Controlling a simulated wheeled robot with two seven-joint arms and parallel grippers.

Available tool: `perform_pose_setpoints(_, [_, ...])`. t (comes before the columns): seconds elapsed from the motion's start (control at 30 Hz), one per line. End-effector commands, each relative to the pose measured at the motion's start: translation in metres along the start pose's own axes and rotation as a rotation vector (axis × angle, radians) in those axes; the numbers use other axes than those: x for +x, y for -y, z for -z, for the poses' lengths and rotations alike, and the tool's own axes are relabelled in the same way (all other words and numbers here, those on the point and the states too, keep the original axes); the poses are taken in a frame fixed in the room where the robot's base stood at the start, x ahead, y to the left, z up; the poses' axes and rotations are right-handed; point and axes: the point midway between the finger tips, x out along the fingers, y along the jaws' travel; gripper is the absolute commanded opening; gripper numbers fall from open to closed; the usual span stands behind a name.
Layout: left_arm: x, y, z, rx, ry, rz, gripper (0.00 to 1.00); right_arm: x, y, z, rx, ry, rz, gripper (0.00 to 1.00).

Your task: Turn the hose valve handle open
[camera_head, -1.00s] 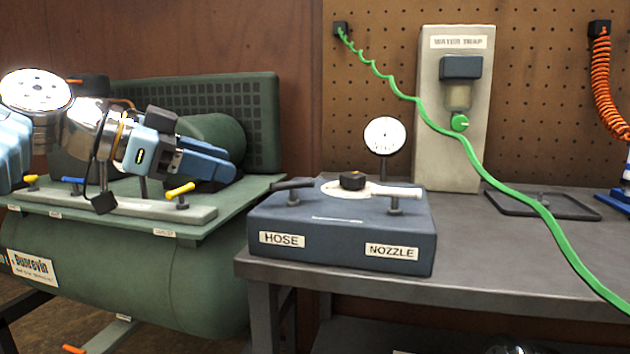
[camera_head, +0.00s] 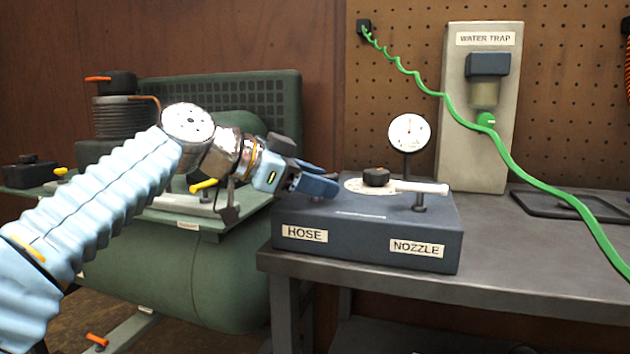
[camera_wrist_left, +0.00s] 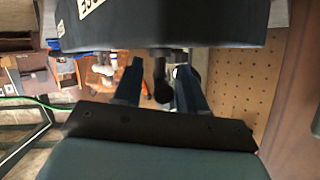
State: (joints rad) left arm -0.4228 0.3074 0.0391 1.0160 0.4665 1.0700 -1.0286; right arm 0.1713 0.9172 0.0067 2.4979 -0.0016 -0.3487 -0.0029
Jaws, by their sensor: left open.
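The dark blue valve box (camera_head: 365,235) stands on the workbench, with a HOSE label (camera_head: 305,233) on the left and a NOZZLE label (camera_head: 416,248) on the right. My left gripper (camera_head: 325,179) is at the box's left end, above the HOSE label. It is open and hides the black hose valve handle in the head view. In the left wrist view the black handle (camera_wrist_left: 160,92) shows between the two spread fingers. I cannot tell whether they touch it. The white nozzle handle (camera_head: 422,187) lies level to the right. My right gripper is not in view.
A round gauge (camera_head: 409,132) and a black knob (camera_head: 376,176) stand on the box near the handles. The green compressor (camera_head: 200,275) is to the left. A green hose (camera_head: 540,183) hangs across the bench's right side, before the water trap panel (camera_head: 455,130).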

Motion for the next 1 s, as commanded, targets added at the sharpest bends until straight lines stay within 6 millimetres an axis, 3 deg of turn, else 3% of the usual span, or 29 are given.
perform_pose_setpoints(0.07, [-0.0002, 0.0000, 0.0000, 0.000, 0.000, 0.000, 0.38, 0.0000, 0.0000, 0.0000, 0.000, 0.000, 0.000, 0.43])
perform_pose_setpoints(0.3, [-0.0003, -0.0001, -0.0001, 0.000, 0.000, -0.001, 0.01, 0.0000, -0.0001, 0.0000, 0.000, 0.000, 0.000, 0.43])
perform_pose_setpoints(0.67, [-0.0003, -0.0008, -0.0007, -0.010, 0.007, 0.026, 0.00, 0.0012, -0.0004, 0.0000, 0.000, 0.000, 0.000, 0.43])
perform_pose_setpoints(1.0, [0.0000, -0.0033, 0.0012, -0.083, 0.046, 0.209, 0.00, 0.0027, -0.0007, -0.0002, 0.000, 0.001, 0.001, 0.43])
